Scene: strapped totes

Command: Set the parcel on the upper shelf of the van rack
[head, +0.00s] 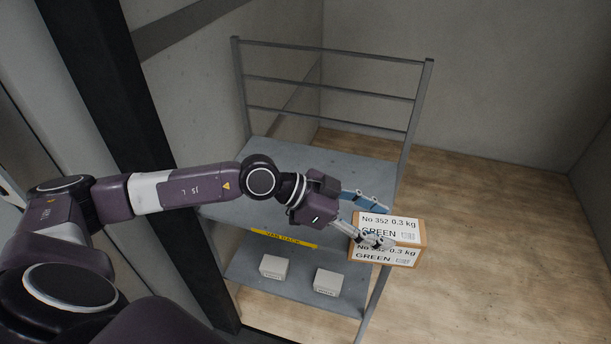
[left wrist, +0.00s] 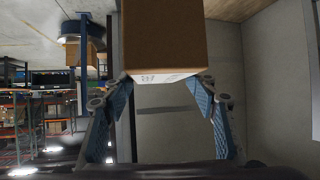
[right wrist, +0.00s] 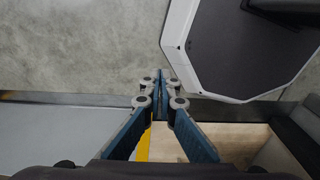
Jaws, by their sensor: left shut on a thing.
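The parcel (head: 408,227) is a small brown carton with white labels reading No 352, 0.3 kg, GREEN. My left gripper (head: 372,220) is shut on its left side and holds it at the right edge of the rack. In the left wrist view the parcel (left wrist: 163,40) sits between the fingertips (left wrist: 165,78). The van rack (head: 290,150) is grey metal; its bare upper shelf (head: 290,160) lies behind and left of the parcel. My right gripper (right wrist: 160,88) shows only in the right wrist view, with its fingertips together and nothing between them.
The lower shelf (head: 300,290) carries two small pale boxes (head: 274,267) and (head: 326,282). A yellow label strip (head: 284,238) runs along the upper shelf's front edge. Rails (head: 330,80) close the rack's back. A dark post (head: 150,150) stands left. Wooden floor (head: 500,200) to the right is clear.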

